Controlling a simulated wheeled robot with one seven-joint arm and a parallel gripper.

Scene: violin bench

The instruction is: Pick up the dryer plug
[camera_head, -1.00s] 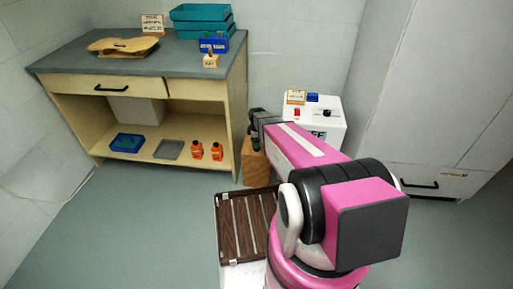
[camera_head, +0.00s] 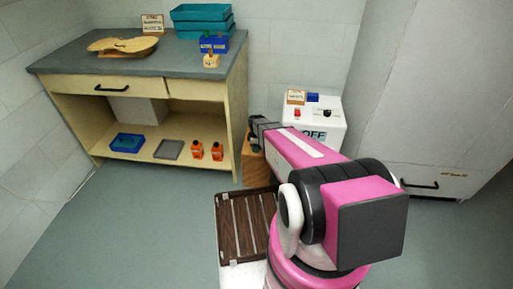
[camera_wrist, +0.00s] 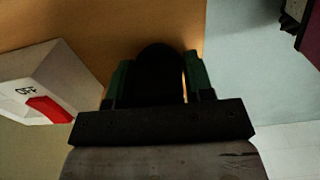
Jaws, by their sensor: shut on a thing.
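The dryer plug (camera_wrist: 158,68) appears in the wrist view as a dark, rounded shape between the green fingers of my gripper (camera_wrist: 156,84). My gripper is shut on it. A thin bright gap shows beside the right finger, and the plug's lower part and prongs cannot be made out. In the head view my gripper (camera_head: 255,146) is low over the wooden block (camera_head: 256,170), just right of the bench. The plug cannot be told apart from the dark gripper there.
A white box (camera_head: 329,138) with a red switch and an OFF label stands right of my gripper. The wooden bench (camera_head: 205,88) is on the left, with bottles on its lower shelf. A brown slatted rack (camera_head: 240,232) lies in front. A tall pale cabinet (camera_head: 425,90) is at right.

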